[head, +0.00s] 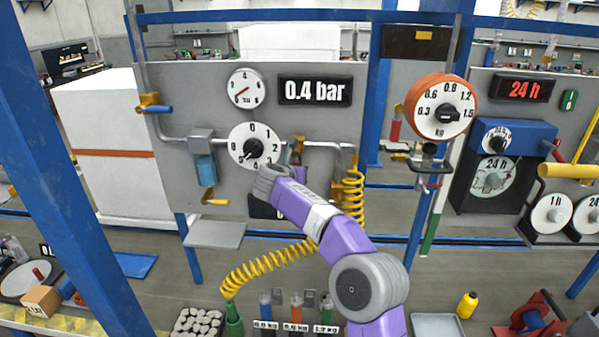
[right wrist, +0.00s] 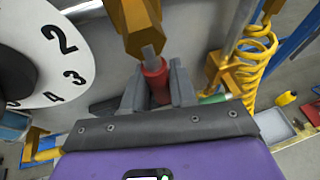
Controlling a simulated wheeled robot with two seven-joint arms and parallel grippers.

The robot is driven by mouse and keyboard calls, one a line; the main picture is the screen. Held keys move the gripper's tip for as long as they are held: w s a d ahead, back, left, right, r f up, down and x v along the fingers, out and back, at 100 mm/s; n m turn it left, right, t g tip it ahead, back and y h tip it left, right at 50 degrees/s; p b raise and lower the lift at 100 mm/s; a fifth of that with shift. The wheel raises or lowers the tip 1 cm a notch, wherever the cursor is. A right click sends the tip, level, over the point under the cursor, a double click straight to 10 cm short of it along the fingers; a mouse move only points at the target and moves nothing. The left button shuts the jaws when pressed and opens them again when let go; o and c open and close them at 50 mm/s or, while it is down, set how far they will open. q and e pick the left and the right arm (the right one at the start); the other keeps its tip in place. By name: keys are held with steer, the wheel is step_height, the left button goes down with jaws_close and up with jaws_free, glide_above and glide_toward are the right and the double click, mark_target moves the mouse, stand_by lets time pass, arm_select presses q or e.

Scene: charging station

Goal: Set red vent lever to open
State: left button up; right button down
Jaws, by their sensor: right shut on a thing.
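The red lever (right wrist: 156,80) hangs below a brass valve body (right wrist: 137,22) in the right wrist view. My right gripper (right wrist: 158,88) is shut on it, with one grey finger on each side of the red grip. In the head view my purple right arm reaches up to the panel and hides the lever. The brass valve (head: 299,143) shows there on the pipe, just right of the white dial (head: 254,146). The display (head: 315,90) reads 0.4 bar. My left gripper is not in view.
A yellow coiled hose (head: 353,195) hangs close on the right of the valve. A blue-handled valve (head: 154,106) and a yellow lever (head: 215,201) sit to the left. Another red-handled valve (head: 395,130) is beside the orange dial (head: 441,107).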

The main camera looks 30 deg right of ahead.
steer(key=shift+a, duration=0.15)
stand_by(0.5)
steer(key=c, duration=1)
jaws_free()
steer(key=shift+w, duration=0.1)
steer(key=v, duration=0.7)
steer(key=shift+s+r+b, duration=0.2)
steer(key=shift+s+b, duration=0.1)
steer(key=shift+b, duration=0.15)
steer(key=shift+a, duration=0.1)
